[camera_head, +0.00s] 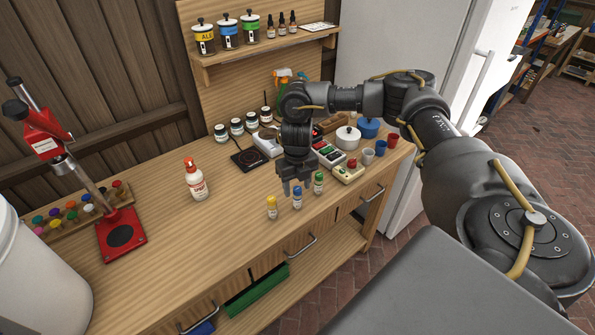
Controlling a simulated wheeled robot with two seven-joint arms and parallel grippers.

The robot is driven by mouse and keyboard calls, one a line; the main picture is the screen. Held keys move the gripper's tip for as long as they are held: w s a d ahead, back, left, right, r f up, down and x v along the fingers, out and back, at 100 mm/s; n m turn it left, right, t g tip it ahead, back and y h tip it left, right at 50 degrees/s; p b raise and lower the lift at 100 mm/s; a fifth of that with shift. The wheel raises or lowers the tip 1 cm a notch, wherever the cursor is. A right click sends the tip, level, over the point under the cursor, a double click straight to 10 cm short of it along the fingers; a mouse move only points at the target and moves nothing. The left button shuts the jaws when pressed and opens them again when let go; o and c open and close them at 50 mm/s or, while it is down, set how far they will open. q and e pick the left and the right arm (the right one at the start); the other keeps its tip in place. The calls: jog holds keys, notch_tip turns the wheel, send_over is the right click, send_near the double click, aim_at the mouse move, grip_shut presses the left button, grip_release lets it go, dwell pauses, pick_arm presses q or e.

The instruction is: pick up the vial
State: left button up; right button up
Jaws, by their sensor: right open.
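Three small capped vials stand upright in a row near the front edge of the wooden bench: a yellow vial (271,207), a blue vial (297,197) and a green vial (319,183). My right gripper (291,188) is open and points down right at the blue vial. Its fingers come down just above or behind that vial's cap; I cannot tell whether they touch it. The yellow vial is to the left of the fingers and the green vial to the right. My left gripper is not in view.
A white bottle with a red cap (195,180) stands left of the vials. A red capper stand (122,233) and a rack of colourful caps are farther left. The bench between the bottle and the yellow vial is clear.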

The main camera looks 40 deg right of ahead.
aim_at(297, 198)
notch_tip(297, 198, down, 4)
jog(key=shift+w+d+f+p, duration=0.1)
jog(key=shift+d+p, duration=0.05)
jog(key=shift+p, duration=0.45)
jog(key=shift+c, duration=0.4)
jog(key=c, duration=1)
